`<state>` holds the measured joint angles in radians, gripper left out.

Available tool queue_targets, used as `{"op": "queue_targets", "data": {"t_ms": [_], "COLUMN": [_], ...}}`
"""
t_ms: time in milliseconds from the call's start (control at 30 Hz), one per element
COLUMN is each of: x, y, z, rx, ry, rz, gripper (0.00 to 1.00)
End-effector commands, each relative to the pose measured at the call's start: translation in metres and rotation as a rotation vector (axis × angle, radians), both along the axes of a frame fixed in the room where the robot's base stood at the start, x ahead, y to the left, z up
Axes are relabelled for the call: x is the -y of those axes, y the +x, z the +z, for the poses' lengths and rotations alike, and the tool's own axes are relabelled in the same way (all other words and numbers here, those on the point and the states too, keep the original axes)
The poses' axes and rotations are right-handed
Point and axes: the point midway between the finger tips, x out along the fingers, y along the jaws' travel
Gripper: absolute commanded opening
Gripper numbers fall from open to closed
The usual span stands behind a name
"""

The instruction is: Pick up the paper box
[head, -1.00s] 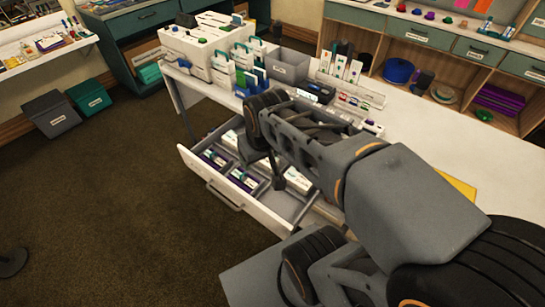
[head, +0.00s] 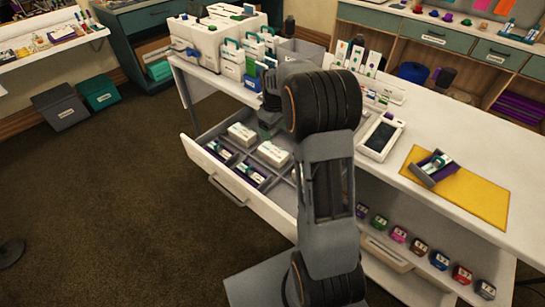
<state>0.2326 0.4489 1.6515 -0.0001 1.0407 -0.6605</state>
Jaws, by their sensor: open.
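An open white drawer (head: 262,199) with grey dividers juts from the left side of the white table. Two white paper boxes lie in its rear compartments, one at the back (head: 241,134) and one nearer the middle (head: 273,154). The frames do not show which box the task means. My gripper (head: 268,130) is open and points down near the drawer's back edge, close to the two white boxes. My arm partly hides it and the drawer's right part.
On the table (head: 440,135) are a tablet (head: 380,136) and a yellow mat (head: 462,193) bearing a purple tray (head: 433,168). White machines and cartons (head: 215,42) crowd its back left. Several small coloured boxes (head: 420,246) line a shelf below.

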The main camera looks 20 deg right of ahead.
Motion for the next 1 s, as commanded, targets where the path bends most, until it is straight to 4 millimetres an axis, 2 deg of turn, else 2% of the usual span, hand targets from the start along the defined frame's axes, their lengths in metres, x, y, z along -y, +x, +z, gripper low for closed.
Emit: {"op": "queue_targets", "data": {"t_ms": [100, 300, 633, 1000], "x": [0.0, 0.0, 0.0, -0.001], "y": [0.0, 0.0, -0.001, -0.005], "z": [-0.025, -0.056, -0.078, -0.122], "rx": [-0.005, -0.004, -0.002, -0.003], "ry": [0.001, 0.001, 0.0, 0.001], "rz": [0.002, 0.001, 0.001, 0.001], "gripper": [0.77, 0.77, 0.77, 0.77]}}
